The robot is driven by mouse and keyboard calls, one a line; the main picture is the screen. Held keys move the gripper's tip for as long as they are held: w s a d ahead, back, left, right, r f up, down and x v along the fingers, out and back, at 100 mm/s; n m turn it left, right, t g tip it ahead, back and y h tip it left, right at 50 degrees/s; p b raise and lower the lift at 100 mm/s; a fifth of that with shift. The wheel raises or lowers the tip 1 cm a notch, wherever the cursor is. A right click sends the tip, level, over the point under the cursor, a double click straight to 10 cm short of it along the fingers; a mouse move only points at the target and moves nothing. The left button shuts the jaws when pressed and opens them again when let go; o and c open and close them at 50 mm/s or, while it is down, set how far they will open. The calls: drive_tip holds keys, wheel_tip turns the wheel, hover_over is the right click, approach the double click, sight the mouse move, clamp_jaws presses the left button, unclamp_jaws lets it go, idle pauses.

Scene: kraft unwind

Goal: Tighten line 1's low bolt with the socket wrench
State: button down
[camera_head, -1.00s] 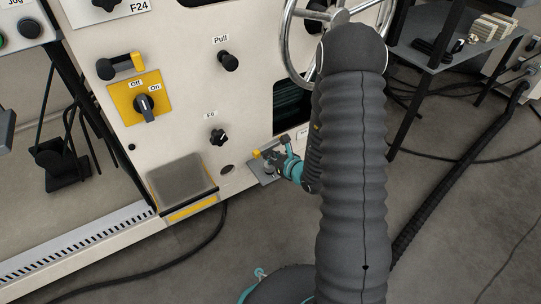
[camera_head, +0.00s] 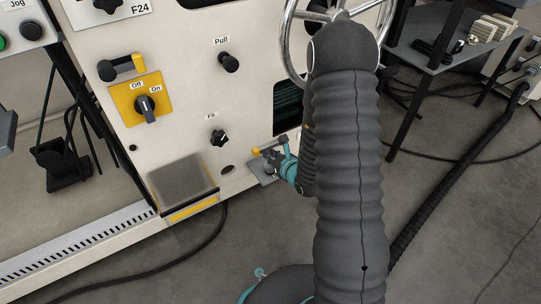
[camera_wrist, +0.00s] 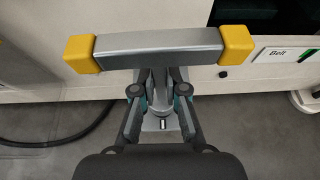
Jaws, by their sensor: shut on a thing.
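The socket wrench (camera_wrist: 158,46) is a grey T-bar with yellow ends and a shaft running down from its middle. My gripper (camera_wrist: 160,92) is shut on the shaft just below the bar. In the head view, my gripper (camera_head: 283,163) is low at the front of the white machine, and a yellow end of the wrench (camera_head: 256,151) shows beside it. The shaft goes down toward a small grey plate (camera_head: 262,177) at the machine's foot. Line 1's low bolt is hidden under the wrench and fingers, so I cannot tell whether the socket sits on it.
The white machine panel (camera_head: 180,60) stands close behind the wrench, with a black knob (camera_head: 218,137) above and a grey box (camera_head: 178,184) to the left.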

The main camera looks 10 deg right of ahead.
sight(271, 146)
drive_tip(key=shift+r+p, duration=1.2)
drive_tip(key=shift+r, duration=0.95)
